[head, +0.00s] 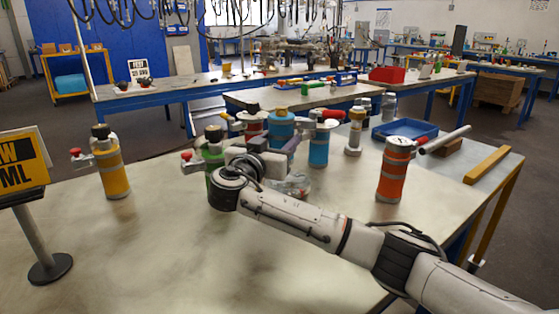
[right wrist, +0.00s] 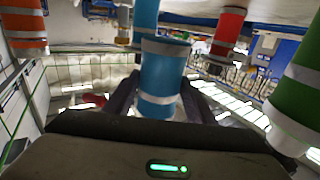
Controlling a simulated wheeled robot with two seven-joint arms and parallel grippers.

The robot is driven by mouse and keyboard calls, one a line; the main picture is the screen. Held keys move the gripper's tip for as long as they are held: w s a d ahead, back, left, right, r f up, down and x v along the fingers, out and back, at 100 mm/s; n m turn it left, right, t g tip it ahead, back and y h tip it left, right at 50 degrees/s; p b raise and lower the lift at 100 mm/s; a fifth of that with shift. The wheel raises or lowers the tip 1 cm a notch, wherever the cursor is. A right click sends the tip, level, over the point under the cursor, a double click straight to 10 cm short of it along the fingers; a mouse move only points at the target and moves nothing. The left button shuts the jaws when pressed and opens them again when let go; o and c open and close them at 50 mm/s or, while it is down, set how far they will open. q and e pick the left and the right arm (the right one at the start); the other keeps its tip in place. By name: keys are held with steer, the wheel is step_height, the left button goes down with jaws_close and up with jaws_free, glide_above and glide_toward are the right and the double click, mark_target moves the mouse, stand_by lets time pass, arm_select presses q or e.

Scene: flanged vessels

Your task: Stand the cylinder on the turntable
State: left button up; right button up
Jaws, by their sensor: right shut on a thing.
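My right gripper (head: 284,145) reaches in over the table, with its wrist in front of it. It is shut on a blue cylinder (head: 281,124) with a pale band and a brownish top. In the right wrist view this blue cylinder (right wrist: 163,77) sits between the dark fingers. My gripper hides its lower part in the head view, so I cannot tell whether its base touches anything. A pale, shiny round piece (head: 296,185) shows low beside my wrist, partly hidden; I cannot tell whether it is the turntable. My left gripper is not in view.
A second blue vessel (head: 319,146) stands just right of my gripper and a green vessel (head: 213,152) just left. An orange vessel (head: 393,174) stands at right, a yellow one (head: 110,168) at far left. A blue tray (head: 404,131) lies behind.

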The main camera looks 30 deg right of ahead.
step_height(320, 180, down, 4)
steer(key=shift+r, duration=0.25)
steer(key=shift+f, duration=0.1)
arm_select(q)
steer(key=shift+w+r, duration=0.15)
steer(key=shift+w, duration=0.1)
steer(key=shift+b, duration=0.3)
arm_select(e)
steer(key=shift+f, duration=0.1)
steer(key=shift+f+b, duration=0.3)
steer(key=shift+b, duration=0.05)
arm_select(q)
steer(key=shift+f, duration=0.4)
arm_select(e)
steer(key=shift+f, duration=0.1)
arm_select(q)
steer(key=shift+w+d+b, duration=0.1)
steer(key=shift+b, duration=0.25)
arm_select(e)
steer(key=shift+f, duration=0.1)
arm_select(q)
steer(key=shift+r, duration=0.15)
arm_select(e)
steer(key=o, duration=1.7)
steer(key=shift+f, duration=0.1)
